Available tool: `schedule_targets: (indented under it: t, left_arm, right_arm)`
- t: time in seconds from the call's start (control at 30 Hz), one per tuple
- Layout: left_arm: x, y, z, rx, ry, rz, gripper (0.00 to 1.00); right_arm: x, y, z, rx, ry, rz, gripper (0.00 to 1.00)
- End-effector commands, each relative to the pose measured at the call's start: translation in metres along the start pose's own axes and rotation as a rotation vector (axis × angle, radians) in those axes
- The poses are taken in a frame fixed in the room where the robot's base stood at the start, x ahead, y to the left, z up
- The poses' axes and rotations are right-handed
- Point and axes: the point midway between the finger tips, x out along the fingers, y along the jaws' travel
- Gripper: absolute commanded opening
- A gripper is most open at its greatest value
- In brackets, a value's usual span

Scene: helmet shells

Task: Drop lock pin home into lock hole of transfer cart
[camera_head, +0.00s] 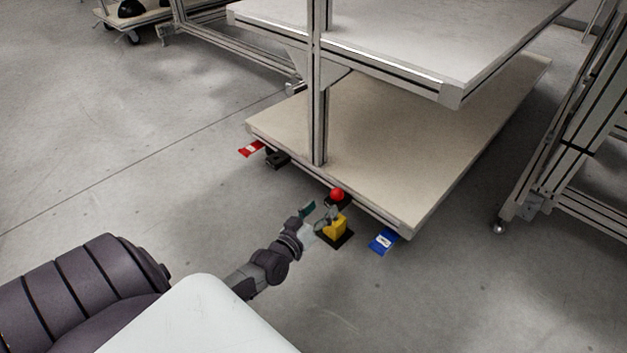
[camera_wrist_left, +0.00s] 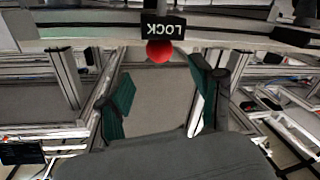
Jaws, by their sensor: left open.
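The transfer cart (camera_head: 400,130) has a beige lower deck, with a red ball knob (camera_head: 337,194) at its near edge that looks like the top of the lock pin. The knob also shows in the left wrist view (camera_wrist_left: 160,53), just below a black LOCK label (camera_wrist_left: 163,27) that reads upside down. My left gripper (camera_head: 320,213) is open and empty beside the knob, just in front of the cart edge. In the wrist view its green-padded fingers (camera_wrist_left: 160,85) stand apart, with the knob beyond their tips. The pin's shank and the lock hole are hidden.
A yellow block on a black base (camera_head: 340,228) is right by my left gripper. A blue tag (camera_head: 382,241) and a red tag (camera_head: 251,148) stick out from the cart edge. An aluminium frame (camera_head: 565,150) stands at the right.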

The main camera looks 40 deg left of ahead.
Motion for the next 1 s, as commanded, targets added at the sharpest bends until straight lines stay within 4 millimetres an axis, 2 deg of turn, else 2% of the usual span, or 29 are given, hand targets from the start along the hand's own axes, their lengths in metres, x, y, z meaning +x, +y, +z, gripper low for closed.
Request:
schedule_targets:
  t: [0.1, 0.3, 0.9, 1.0]
  left_arm:
    - [-0.021, 0.000, 0.001, -0.001, -0.002, -0.001, 0.66]
    - [-0.036, 0.000, -0.001, 0.000, 0.001, 0.000, 0.66]
    - [-0.037, 0.000, -0.001, 0.000, 0.001, 0.000, 0.66]
    - [-0.037, 0.014, -0.013, 0.003, 0.023, 0.020, 0.66]
  right_arm:
    - [0.000, 0.000, 0.000, 0.000, 0.000, -0.001, 0.40]
    - [0.000, 0.000, 0.000, 0.000, 0.001, -0.001, 0.40]
    - [0.001, 0.000, 0.000, 0.000, 0.002, -0.002, 0.40]
    - [0.002, 0.002, 0.005, 0.001, -0.013, 0.003, 0.40]
